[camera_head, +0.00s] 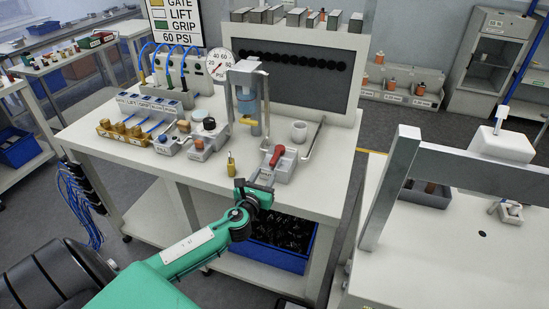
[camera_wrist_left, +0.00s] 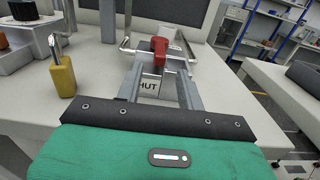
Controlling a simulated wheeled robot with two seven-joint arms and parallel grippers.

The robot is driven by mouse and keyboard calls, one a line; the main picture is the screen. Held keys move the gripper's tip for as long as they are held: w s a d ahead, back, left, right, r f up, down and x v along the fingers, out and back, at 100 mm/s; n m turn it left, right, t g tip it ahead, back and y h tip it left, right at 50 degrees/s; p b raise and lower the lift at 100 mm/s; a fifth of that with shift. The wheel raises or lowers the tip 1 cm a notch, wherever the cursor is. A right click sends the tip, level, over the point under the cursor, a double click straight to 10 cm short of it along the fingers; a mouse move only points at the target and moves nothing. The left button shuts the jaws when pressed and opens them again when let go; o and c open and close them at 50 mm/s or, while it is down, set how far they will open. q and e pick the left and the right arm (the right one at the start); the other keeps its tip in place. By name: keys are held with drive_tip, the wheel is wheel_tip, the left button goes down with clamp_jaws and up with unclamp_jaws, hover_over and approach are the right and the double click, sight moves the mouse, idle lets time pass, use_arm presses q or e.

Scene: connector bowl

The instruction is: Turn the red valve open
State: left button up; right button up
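The red valve (camera_head: 277,155) is a red handle on a small grey box with a label, near the front right of the workbench. In the left wrist view, the red valve (camera_wrist_left: 160,47) stands straight ahead, beyond a white label that reads "HUT", its first letter hidden. My left gripper (camera_head: 252,188) is at the bench's front edge, just short of the valve box. Its two grey fingers (camera_wrist_left: 161,80) are apart, pointing toward the valve, with nothing seen held between them. My right gripper is not in view.
A yellow padlock-like piece (camera_wrist_left: 63,77) stands left of my left gripper. A pressure gauge (camera_head: 219,65) stands farther back. A blue bin (camera_head: 275,243) is below the bench top.

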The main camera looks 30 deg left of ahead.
sight(271, 164)
use_arm(q)
drive_tip(key=x, duration=0.9)
drive_tip(key=shift+w+p, duration=0.15)
drive_tip(key=shift+p, duration=0.25)
drive_tip(key=shift+c, duration=0.5)
clamp_jaws()
